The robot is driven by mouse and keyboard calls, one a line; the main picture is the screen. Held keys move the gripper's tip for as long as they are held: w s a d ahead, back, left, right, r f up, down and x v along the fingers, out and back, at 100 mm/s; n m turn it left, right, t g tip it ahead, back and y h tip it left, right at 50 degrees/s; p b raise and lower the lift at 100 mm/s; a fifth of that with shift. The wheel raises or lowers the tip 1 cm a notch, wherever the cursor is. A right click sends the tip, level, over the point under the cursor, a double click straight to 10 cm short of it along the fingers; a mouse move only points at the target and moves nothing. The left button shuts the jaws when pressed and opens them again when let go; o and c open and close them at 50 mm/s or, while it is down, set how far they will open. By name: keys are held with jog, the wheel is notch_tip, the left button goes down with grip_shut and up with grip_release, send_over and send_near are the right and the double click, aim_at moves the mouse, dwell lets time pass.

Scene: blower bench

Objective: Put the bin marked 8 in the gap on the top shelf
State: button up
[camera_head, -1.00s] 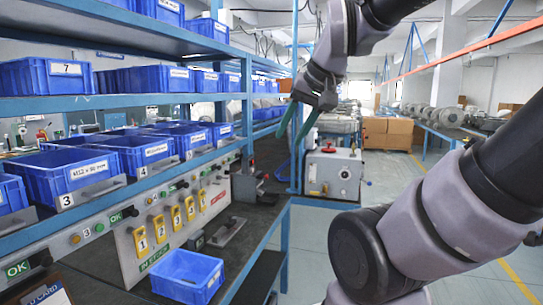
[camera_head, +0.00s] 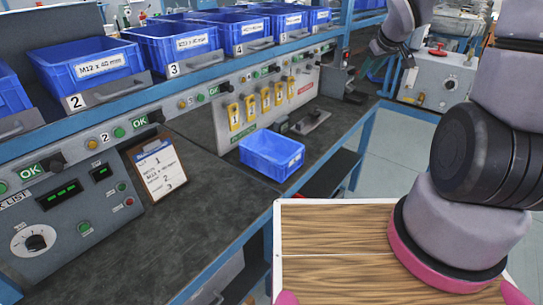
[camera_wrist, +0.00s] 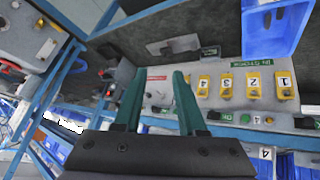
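A row of labelled blue bins, including 2 (camera_head: 88,72), 3 (camera_head: 175,45) and 4, sits on a shelf above the control panel. A clipboard (camera_head: 158,170) leans on the panel. A grey machine (camera_head: 440,80) stands at the back right.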

jog(key=w+a+f+n+y, duration=0.2)
jog(key=a+f, duration=0.1)
jog(key=f, duration=0.4)
jog(key=w+a+f+n+y, duration=0.2)
jog(key=f, duration=0.6)
jog(key=n+t+y, duration=0.1)
jog(key=n+y, duration=0.1)
jog(key=y, duration=0.4)
send_near(286, 140)
jog(key=x, duration=1)
jog(key=shift+w+d+r, duration=0.1)
grip_shut()
